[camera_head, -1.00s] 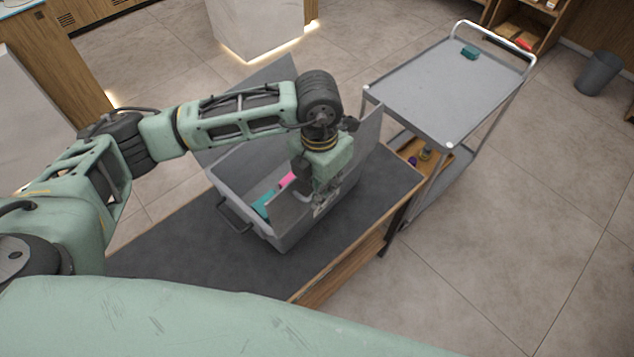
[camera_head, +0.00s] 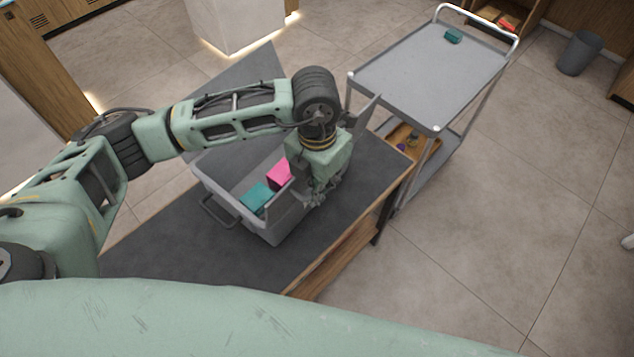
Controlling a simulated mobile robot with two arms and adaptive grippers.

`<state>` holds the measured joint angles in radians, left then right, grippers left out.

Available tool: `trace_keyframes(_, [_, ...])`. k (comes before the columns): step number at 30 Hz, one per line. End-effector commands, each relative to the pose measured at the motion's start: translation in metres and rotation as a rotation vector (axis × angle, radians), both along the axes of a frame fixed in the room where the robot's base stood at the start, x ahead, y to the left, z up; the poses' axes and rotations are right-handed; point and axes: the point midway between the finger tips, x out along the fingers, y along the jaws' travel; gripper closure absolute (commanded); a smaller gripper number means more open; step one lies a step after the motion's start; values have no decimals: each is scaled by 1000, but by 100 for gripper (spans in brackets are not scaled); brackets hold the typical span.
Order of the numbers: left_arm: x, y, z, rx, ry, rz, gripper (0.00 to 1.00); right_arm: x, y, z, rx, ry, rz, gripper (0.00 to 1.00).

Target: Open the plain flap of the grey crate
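The grey crate (camera_head: 275,228) stands on the dark top of a low table. A pink box (camera_head: 280,175) and a teal box (camera_head: 257,197) lie inside it, in view from above. One grey flap (camera_head: 262,68) stands open at the crate's far left side. Another grey flap (camera_head: 366,112) shows at the right, edge-on and partly hidden behind my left gripper. I cannot tell which flap is the plain one. My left gripper (camera_head: 314,198) points down at the crate's right side; its fingers are small and partly hidden, so their opening is unclear. My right gripper is out of view.
A grey trolley (camera_head: 430,75) stands right behind the low table (camera_head: 170,250), with a teal item (camera_head: 453,36) on top and a wooden tray (camera_head: 425,148) below. A bin (camera_head: 580,53) stands far right.

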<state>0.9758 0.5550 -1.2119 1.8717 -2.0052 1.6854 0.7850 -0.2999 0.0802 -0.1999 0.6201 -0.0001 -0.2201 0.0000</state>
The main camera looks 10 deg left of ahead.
Motion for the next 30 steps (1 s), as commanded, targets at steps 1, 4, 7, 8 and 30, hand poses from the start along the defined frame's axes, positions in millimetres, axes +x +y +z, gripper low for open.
trace_keyframes(1, [-1, -2, 1, -6, 1, -4, 100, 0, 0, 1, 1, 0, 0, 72])
trace_keyframes(4, [-1, -2, 1, -7, 2, -5, 94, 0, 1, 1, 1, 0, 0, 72])
trace_keyframes(7, [-1, -2, 1, -6, 2, -4, 86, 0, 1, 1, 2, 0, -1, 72])
trace_keyframes(8, [-1, -2, 1, -6, 2, -4, 83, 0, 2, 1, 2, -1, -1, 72])
trace_keyframes(30, [2, 2, 36, -3, -4, -2, 69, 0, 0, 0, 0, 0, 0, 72])
